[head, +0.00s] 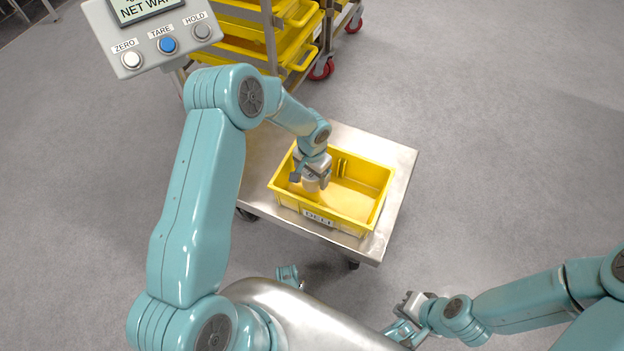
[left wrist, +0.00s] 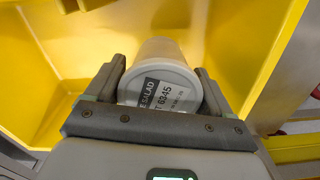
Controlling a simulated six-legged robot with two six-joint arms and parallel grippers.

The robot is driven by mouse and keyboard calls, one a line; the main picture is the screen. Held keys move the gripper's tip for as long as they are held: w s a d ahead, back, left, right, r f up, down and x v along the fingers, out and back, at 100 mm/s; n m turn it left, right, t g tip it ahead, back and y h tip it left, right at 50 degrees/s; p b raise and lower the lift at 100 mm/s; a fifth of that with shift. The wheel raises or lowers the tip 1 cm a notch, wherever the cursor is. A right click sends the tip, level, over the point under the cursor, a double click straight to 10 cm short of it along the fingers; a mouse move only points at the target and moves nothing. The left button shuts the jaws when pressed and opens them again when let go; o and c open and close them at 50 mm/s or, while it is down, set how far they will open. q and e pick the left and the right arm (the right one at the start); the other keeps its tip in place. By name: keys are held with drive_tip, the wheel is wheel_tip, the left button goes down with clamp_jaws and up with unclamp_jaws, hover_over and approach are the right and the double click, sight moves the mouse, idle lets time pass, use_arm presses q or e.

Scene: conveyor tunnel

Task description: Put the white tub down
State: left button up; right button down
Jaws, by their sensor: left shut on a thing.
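The white tub (head: 312,186) is between the fingers of my left gripper (head: 310,172), inside the yellow crate (head: 360,212) near its left end. In the left wrist view the tub (left wrist: 163,52) has a pale lid with a label reading "SALAD" and "6345". My left gripper (left wrist: 160,88) is shut on it, one finger on each side. Whether the tub's base touches the crate floor is hidden. My right gripper (head: 406,308) is low in the picture, away from the crate; its jaw opening cannot be made out.
The crate, labelled "DELI", stands on a steel cart (head: 397,172). The rest of the crate floor looks empty. A scale display (head: 150,38) is at upper left. A rack with yellow crates (head: 250,50) and red wheels stands behind. Grey floor is clear at right.

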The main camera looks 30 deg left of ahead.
use_arm(q)
wheel_tip(320, 180, down, 3)
drive_tip(key=shift+r, duration=0.1)
drive_tip(key=shift+f+b, duration=0.2)
drive_tip(key=shift+b, duration=0.25)
drive_tip(key=o, duration=1.4)
drive_tip(key=shift+r, duration=0.25)
wheel_tip(320, 180, up, 12)
drive_tip(key=p, duration=0.4)
drive_tip(key=shift+s, duration=0.1)
